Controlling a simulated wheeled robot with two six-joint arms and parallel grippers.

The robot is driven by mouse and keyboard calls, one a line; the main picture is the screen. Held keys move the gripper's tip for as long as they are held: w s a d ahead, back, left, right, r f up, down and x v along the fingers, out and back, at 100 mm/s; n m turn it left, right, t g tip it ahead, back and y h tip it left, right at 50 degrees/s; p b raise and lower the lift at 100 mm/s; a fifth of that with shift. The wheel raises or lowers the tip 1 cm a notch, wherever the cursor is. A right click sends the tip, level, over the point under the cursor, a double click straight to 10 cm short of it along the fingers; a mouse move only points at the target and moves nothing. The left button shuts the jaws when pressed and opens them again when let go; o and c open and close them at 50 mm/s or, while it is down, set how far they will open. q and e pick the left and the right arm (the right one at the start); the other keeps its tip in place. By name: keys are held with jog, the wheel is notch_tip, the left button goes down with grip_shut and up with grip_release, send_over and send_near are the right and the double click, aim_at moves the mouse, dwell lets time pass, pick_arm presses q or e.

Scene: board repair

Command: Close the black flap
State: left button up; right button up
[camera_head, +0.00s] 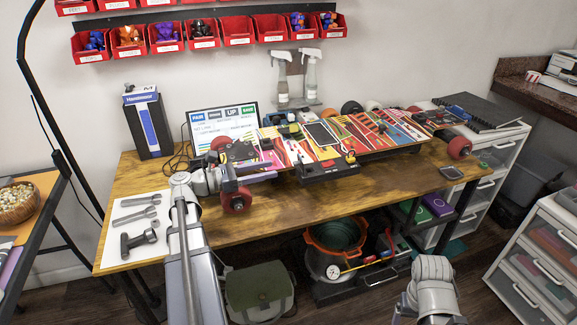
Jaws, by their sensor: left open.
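A long board (350,133) with bright red, yellow and blue graphics lies on wheels across the wooden table. A black flap-like panel (328,170) juts out from the board's near edge, low and towards me. I cannot tell its exact angle or where it hinges. My left gripper (266,171) is open and empty, by the board's near left end beside a red wheel (236,200). It is left of the black panel and appears apart from it. My right arm shows at the bottom right; its gripper is not in view.
Tools lie on a white sheet (117,243) at the table's left. A laptop (222,122), a dark box (148,125) and spray bottles (311,77) stand behind. The table (330,199) is bare in front of the panel.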

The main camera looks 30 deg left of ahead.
pick_arm(q)
jog(key=x, duration=0.6)
jog(key=shift+w+d, duration=0.15)
grip_shut()
dwell(0.5)
